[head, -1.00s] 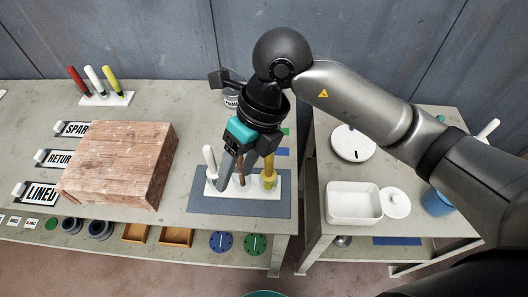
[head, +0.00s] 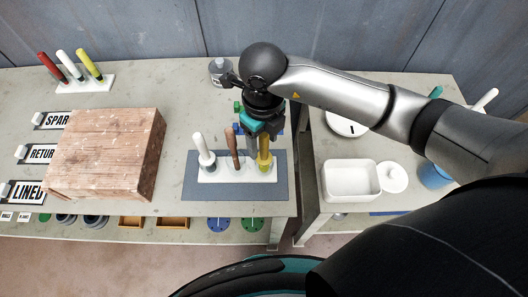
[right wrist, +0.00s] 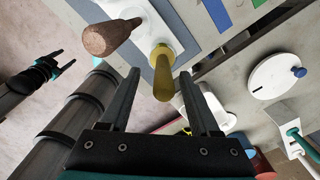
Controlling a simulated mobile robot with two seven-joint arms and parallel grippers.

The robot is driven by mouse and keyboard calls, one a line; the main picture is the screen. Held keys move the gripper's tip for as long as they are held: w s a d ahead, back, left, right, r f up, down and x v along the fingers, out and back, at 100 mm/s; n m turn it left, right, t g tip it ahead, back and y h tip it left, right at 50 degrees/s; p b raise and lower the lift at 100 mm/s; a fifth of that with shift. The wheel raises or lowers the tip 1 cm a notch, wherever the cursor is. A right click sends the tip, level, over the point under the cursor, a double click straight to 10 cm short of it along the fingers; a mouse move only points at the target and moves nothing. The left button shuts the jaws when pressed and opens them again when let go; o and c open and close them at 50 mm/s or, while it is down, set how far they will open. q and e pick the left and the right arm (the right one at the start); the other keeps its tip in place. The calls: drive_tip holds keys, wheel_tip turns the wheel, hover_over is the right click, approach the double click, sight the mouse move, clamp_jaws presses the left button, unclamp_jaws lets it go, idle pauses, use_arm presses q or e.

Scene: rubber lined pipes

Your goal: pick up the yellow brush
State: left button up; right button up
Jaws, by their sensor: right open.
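The yellow brush (head: 265,150) stands upright in a white holder (head: 238,174) beside a brown-handled brush (head: 232,146) and a white brush (head: 203,150). My right gripper (head: 263,132) is open and pointing down at the yellow brush's top. In the right wrist view the yellow handle (right wrist: 163,80) shows between the two spread fingertips (right wrist: 159,73), with gaps on both sides. Whether the handle's end is inside the jaws is hard to tell. My left gripper (right wrist: 63,62) shows at the left of the right wrist view, empty, its fingers apart.
The holder sits on a grey mat (head: 190,185). A wooden block (head: 105,150) stands to the left. A back-left rack (head: 85,86) holds red, white and yellow handled tools. A white tub (head: 345,190) and round lid (head: 392,178) are on the right table.

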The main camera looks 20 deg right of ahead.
sight(264, 151)
wheel_tip(264, 151, down, 5)
drive_tip(key=shift+w+d+f, duration=0.1)
drive_tip(key=shift+w+d, duration=0.05)
clamp_jaws()
idle(0.6)
